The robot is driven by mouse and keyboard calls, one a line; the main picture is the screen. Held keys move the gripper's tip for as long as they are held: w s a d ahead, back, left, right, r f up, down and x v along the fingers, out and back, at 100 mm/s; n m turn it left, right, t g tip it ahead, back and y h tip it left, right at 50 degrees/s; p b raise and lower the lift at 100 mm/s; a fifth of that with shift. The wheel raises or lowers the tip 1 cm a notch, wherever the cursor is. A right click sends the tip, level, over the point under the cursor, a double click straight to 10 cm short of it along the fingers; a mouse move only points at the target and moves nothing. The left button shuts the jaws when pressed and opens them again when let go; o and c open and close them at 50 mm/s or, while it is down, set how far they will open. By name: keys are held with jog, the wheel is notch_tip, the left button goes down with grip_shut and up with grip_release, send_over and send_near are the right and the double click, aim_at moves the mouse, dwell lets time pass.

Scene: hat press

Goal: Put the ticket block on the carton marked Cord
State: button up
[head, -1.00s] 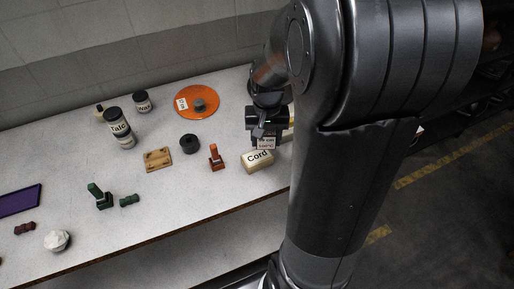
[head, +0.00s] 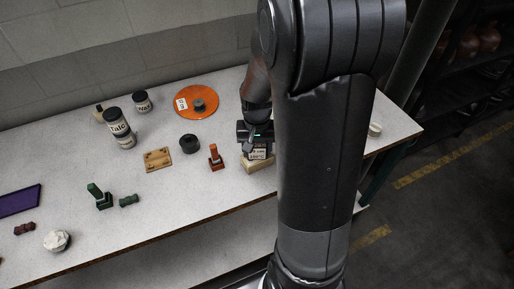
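The carton marked Cord (head: 258,166) is a pale tan box on the table, near the front edge beside my arm. The ticket block (head: 260,154), a small pale block with printed lettering, is at the carton's top and covers its Cord label. I cannot tell whether it touches the carton or hangs just above it. My gripper (head: 257,146) is dark, points down right over the ticket block and seems closed around it. The fingertips are small and partly hidden.
A red-orange stamp (head: 215,158) stands just left of the carton. A black roll (head: 189,144), a wooden plate (head: 157,159), an orange disc (head: 198,102) and the Talc jar (head: 119,127) stand further left. The table's front edge is close.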

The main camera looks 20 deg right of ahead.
jog(key=o, duration=0.4)
notch_tip(320, 180, up, 12)
jog(key=shift+f, duration=0.25)
jog(key=shift+s+a+r+n+t, duration=0.85)
jog(key=shift+s+a+r, duration=0.55)
jog(key=shift+s, duration=1)
jog(key=shift+s+a+r+n+t, duration=0.7)
jog(key=shift+s+a+r+t, duration=0.35)
jog(key=shift+s+r, duration=1.05)
jog(key=shift+s+a+r+n+t, duration=0.85)
jog(key=shift+s+a+r, duration=0.4)
jog(key=shift+s, duration=1.5)
